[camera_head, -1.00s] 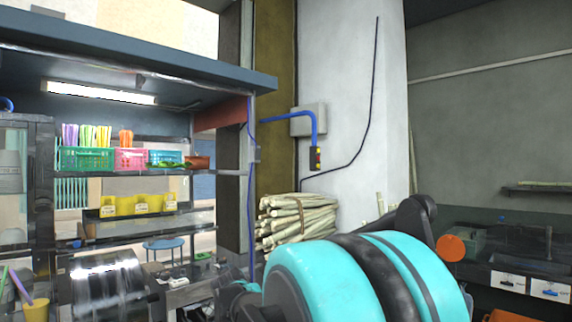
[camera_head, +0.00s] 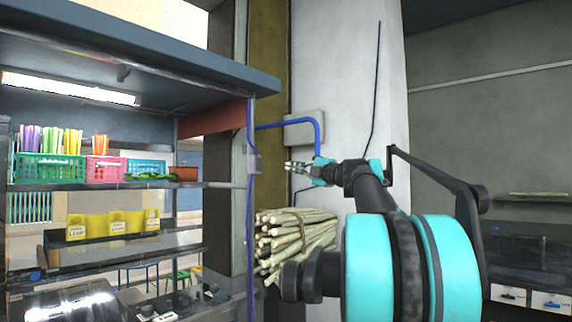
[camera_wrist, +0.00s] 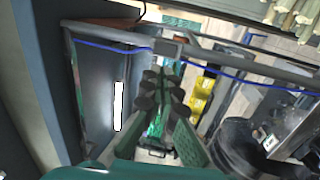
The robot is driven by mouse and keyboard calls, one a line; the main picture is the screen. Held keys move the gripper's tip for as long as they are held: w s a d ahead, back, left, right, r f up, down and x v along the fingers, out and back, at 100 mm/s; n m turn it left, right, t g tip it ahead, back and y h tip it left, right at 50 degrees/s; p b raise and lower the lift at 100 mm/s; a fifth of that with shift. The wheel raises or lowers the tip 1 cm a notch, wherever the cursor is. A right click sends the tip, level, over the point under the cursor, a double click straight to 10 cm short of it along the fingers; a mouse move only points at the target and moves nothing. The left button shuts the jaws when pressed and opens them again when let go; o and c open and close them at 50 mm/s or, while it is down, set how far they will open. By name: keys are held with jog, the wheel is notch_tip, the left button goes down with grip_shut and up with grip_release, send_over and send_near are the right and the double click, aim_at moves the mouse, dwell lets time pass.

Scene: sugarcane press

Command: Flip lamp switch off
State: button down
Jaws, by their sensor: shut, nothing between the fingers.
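The lamp (camera_head: 68,88) is a lit white tube under the stall roof at upper left. It also shows as a bright strip in the wrist view (camera_wrist: 119,105). A small grey box (camera_head: 253,163) on the stall's post, with a blue cable running into it, looks like the lamp switch; its lever position is too small to tell. The box seems to show in the wrist view (camera_wrist: 166,47). My gripper (camera_head: 289,166) is shut and empty, pointing left, just right of the box in the head view. Whether it touches the box cannot be told.
Bundled canes (camera_head: 292,240) lie below my gripper. A blue pipe (camera_head: 290,125) and wall box (camera_head: 304,128) are behind it. Shelves with coloured baskets (camera_head: 50,169) and yellow boxes (camera_head: 87,226) fill the left. A metal drum (camera_head: 70,303) stands at lower left.

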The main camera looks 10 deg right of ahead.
aim_at(260, 160)
jog(key=shift+s+d+r+n+g, duration=0.25)
jog(key=shift+s+d+n+g, duration=0.05)
jog(key=shift+d+n+g, duration=0.1)
jog(key=x, duration=1.4)
jog(key=shift+a+r, duration=0.15)
jog(key=shift+w+a+r, duration=0.15)
jog(key=shift+w+a, duration=0.05)
jog(key=shift+w, duration=0.05)
